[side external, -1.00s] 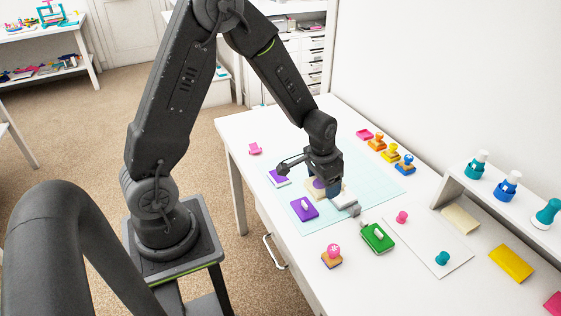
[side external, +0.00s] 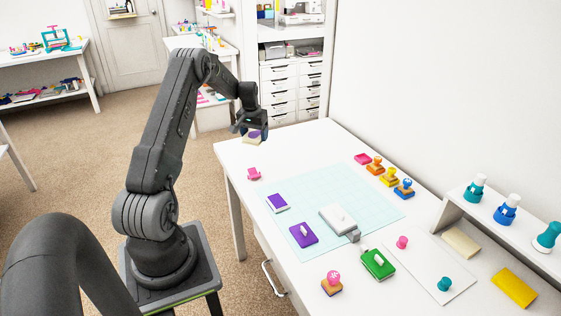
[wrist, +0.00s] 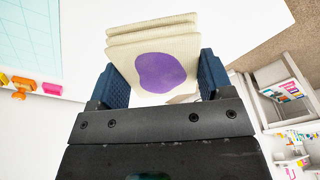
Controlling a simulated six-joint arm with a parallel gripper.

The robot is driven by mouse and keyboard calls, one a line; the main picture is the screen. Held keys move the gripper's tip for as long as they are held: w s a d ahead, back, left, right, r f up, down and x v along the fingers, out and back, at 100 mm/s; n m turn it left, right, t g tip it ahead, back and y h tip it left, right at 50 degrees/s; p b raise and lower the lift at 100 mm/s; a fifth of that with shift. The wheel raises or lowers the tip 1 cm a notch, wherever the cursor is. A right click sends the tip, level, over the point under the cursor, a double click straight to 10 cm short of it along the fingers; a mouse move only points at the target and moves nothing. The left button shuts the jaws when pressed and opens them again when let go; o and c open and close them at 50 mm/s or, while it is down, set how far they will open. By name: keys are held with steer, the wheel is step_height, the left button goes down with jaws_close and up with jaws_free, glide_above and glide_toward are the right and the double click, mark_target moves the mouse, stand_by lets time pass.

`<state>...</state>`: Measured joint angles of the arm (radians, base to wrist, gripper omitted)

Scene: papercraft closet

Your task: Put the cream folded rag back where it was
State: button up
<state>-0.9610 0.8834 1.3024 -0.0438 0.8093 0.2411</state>
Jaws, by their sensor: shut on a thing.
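The cream folded rag (wrist: 122,48), with a purple stain on its face, is clamped between the two blue-grey fingers of my gripper (wrist: 157,85) in the wrist view. In the side view my gripper (side external: 250,131) holds the rag (side external: 252,139) in the air near the far left corner of the white table. The rag is apart from the pale blue mat (side external: 352,180). Another cream folded cloth (side external: 461,242) lies at the right, below the small shelf.
On and around the mat are a grey-white block (side external: 338,218), a purple stamp pad (side external: 303,235), a purple and white pad (side external: 278,203) and a green pad (side external: 378,264). Stamps stand along the back edge. A pink stamp (side external: 254,173) stands near the left edge.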

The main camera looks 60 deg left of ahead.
steer(key=shift+s+a, duration=0.5)
steer(key=shift+a, duration=0.25)
steer(key=shift+a+f, duration=0.1)
steer(key=shift+a, duration=0.1)
glide_above(281, 160)
step_height(281, 160, down, 7)
steer(key=shift+s+d+r, duration=0.1)
steer(key=shift+s, duration=0.05)
steer(key=shift+f, duration=1.95)
steer(key=shift+f, duration=0.15)
steer(key=o, duration=0.9)
